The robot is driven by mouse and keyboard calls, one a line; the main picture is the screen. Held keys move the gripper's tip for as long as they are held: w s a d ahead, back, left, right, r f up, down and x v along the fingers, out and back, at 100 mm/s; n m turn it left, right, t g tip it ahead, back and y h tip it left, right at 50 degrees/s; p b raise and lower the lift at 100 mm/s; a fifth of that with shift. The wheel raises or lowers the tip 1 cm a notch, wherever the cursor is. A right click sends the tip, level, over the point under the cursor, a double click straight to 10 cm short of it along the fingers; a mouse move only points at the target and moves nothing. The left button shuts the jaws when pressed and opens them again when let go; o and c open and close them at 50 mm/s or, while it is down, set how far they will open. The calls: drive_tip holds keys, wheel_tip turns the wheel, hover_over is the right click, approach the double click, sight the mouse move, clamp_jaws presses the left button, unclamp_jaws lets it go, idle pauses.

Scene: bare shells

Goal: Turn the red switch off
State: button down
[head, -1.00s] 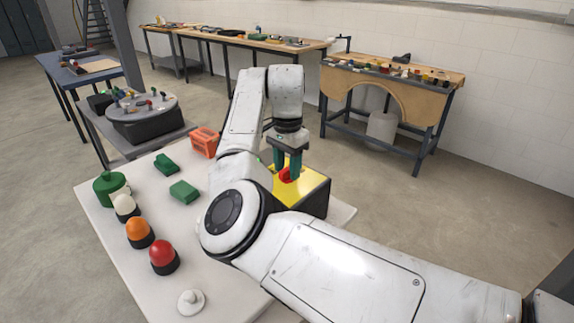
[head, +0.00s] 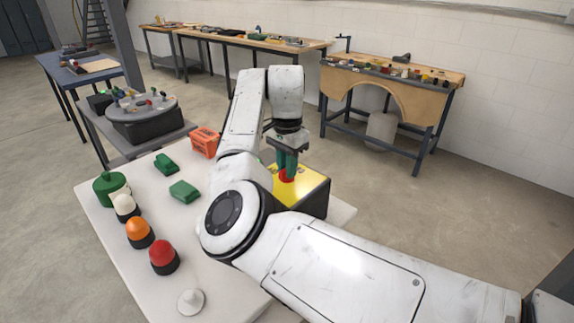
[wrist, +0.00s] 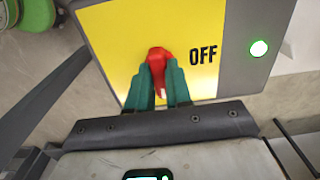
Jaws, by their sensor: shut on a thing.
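The red switch (wrist: 158,57) is a red knob on the yellow face (wrist: 115,40) of a box, with the word OFF printed to its right in the wrist view. A round light (wrist: 259,48) on the box's grey edge glows green. In the head view the box (head: 315,196) stands at the table's right part, and the red knob (head: 286,175) shows below my fingers. My gripper (wrist: 163,75) points down at the box with its green fingers shut on the red knob, one on each side. The fingers hide part of the knob.
The white table (head: 215,285) also holds an orange crate (head: 204,142), green blocks (head: 184,191), a green canister (head: 110,188), and white, orange and red domed lamps (head: 163,256). A small white knob (head: 191,301) lies near the front. My arm spans the table's right side.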

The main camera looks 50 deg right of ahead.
drive_tip(key=shift+r+n+p, duration=0.1)
drive_tip(key=shift+n+p, duration=0.2)
drive_tip(key=shift+p, duration=0.15)
drive_tip(key=n+p, duration=0.1)
drive_tip(key=p, duration=0.1)
drive_tip(key=n+p, duration=0.1)
drive_tip(key=p, duration=0.1)
drive_tip(key=shift+r+n, duration=0.2)
drive_tip(key=shift+n, duration=0.1)
drive_tip(key=n+p, duration=0.6)
drive_tip(key=p, duration=0.2)
drive_tip(key=n+p, duration=0.3)
drive_tip(key=n, duration=0.2)
drive_tip(key=shift+f+p, duration=0.15)
drive_tip(key=shift+p, duration=0.25)
drive_tip(key=shift+f+n+p, duration=0.15)
drive_tip(key=shift+n+p, duration=0.5)
drive_tip(key=shift+n, duration=1.55)
drive_tip(key=c, duration=1)
unclamp_jaws()
drive_tip(key=shift+c, duration=0.2)
